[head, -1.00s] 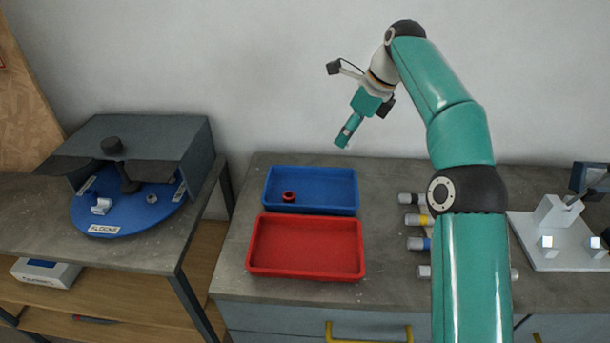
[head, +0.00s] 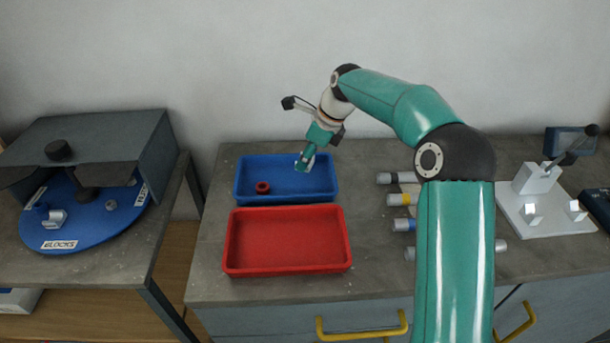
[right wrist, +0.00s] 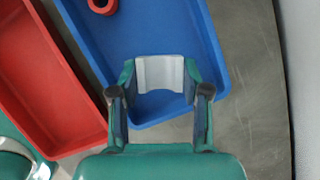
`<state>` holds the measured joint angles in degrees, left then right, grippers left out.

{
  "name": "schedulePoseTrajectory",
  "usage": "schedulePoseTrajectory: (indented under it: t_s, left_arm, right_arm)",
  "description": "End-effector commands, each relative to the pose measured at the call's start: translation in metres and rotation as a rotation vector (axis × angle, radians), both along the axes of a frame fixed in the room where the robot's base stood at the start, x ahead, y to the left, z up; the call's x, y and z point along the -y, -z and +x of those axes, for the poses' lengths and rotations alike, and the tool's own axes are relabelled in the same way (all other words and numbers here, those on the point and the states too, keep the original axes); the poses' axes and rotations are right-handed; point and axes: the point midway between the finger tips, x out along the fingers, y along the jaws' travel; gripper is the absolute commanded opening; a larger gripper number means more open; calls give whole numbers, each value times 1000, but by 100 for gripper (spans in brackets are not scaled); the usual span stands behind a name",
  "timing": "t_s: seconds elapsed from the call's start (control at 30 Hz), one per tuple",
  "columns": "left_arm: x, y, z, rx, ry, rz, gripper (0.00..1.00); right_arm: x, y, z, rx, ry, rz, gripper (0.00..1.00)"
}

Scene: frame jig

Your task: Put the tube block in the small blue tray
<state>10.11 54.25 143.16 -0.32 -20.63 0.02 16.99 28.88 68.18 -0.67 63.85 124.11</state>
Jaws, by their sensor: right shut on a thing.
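The small blue tray (head: 322,181) lies behind a red tray on the bench. My right gripper (head: 303,164) is over the right part of the blue tray, pointing down. In the right wrist view, this gripper (right wrist: 160,98) is shut on a light grey block with a curved notch, the tube block (right wrist: 160,73). The block is held over the blue tray (right wrist: 190,35), near one end of it. I cannot tell whether it touches the tray floor. My left gripper is not in view.
A red ring (head: 262,187) lies in the blue tray's left part. The red tray (head: 290,266) stands in front. Several cylinders (head: 400,199) lie to the right, near a white fixture (head: 545,215). A blue turntable (head: 75,237) marked BLOCKS is at left.

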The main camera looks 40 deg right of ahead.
Motion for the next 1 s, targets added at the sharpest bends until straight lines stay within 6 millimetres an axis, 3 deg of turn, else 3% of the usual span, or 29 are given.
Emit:
schedulePoseTrajectory:
  t_s: [0.17, 0.43, 0.83, 0.87, 1.0]
  left_arm:
    - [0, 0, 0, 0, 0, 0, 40]
    - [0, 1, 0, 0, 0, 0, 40]
    - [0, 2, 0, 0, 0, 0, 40]
    - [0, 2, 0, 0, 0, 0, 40]
    - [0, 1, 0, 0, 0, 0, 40]
  right_arm:
    - [0, 12, 0, -1, 0, 0, 11]
    - [1, 47, -1, -3, 0, 1, 11]
    - [1, 54, -1, -1, 1, 0, 11]
    - [0, 54, -1, -1, 0, -1, 50]
    - [0, 53, -1, -1, 0, 0, 72]
